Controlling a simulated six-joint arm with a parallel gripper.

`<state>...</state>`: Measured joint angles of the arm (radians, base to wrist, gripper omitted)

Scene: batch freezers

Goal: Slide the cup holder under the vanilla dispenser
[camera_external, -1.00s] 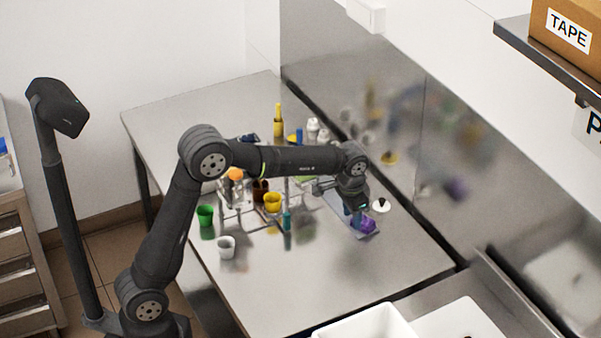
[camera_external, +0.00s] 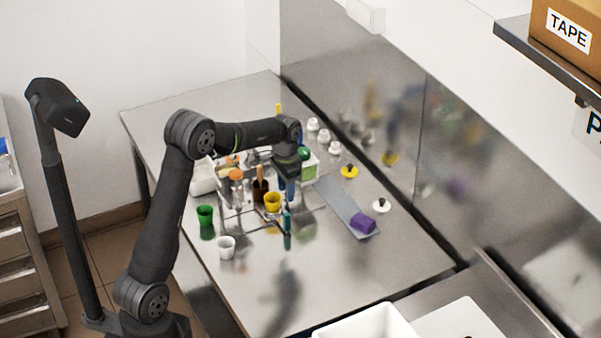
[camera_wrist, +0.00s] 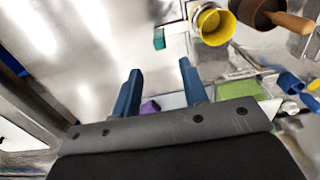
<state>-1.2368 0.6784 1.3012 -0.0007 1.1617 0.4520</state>
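A purple block (camera_external: 363,223) sits near the front end of a grey-blue strip (camera_external: 340,203) on the steel table; I take it for the cup holder, but cannot be sure. Part of it shows in the wrist view (camera_wrist: 150,107), beyond and between my fingers. My gripper (camera_external: 289,195) hangs over the table left of the strip, apart from the block. In the wrist view its two blue fingers (camera_wrist: 158,75) are spread with nothing gripped between them. I cannot tell which thing is the vanilla dispenser; no label is readable. My wrist hides part of the table's middle.
A yellow cup (camera_external: 272,202) and a brown pot (camera_external: 259,191) with a wooden handle stand close left of my gripper. A green cup (camera_external: 205,215) and a white cup (camera_external: 226,246) stand farther left. A green-sided box (camera_external: 309,168) is behind.

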